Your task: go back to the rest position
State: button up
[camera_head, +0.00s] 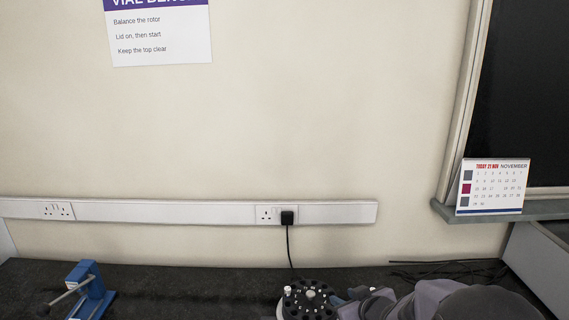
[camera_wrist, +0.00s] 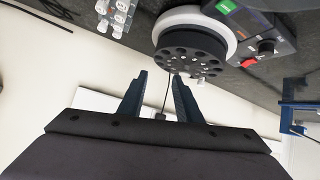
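My gripper (camera_wrist: 159,75) points toward the wall in the wrist view. Its two dark blue fingers stand apart with nothing between them. In the head view my gripper (camera_head: 346,296) is at the bottom edge, just right of a black round rotor (camera_head: 308,303) with holes around its rim. The rotor also shows in the wrist view (camera_wrist: 188,55), beyond the fingertips, seated in a pale round housing (camera_wrist: 228,36). No lid is on the rotor. Whether the fingers touch it, I cannot tell.
White-capped vials (camera_wrist: 119,16) stand in a rack. A blue clamp (camera_head: 89,290) is at left. A calendar (camera_head: 493,186) stands on the right ledge. A black plug (camera_head: 287,217) and cable are behind.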

jog(key=s+d+m+g+h, duration=0.1)
jog(key=s, duration=0.2)
jog(key=s+d+m+g+h+p, duration=0.1)
jog(key=s, duration=0.3)
jog(key=s+d+m+g+h+p, duration=0.1)
jog(key=s+g, duration=0.1)
jog(key=s, duration=0.2)
jog(key=shift+d+r+h, duration=0.1)
jog(key=shift+d+h, duration=0.05)
jog(key=shift+h, duration=0.15)
jog(key=s+a+g, duration=0.1)
jog(key=s, duration=0.3)
jog(key=s+m+g+p, duration=0.1)
jog(key=s, duration=0.3)
jog(key=s+a+f+g, duration=0.1)
jog(key=s+g, duration=0.1)
jog(key=s, duration=0.2)
jog(key=shift+a+m, duration=0.35)
jog(key=shift+m, duration=0.05)
jog(key=s+a+f+g+y+b, duration=0.1)
jog(key=s+f+g, duration=0.1)
jog(key=s, duration=0.4)
jog(key=shift+a+g, duration=0.3)
jog(key=shift+a, duration=0.05)
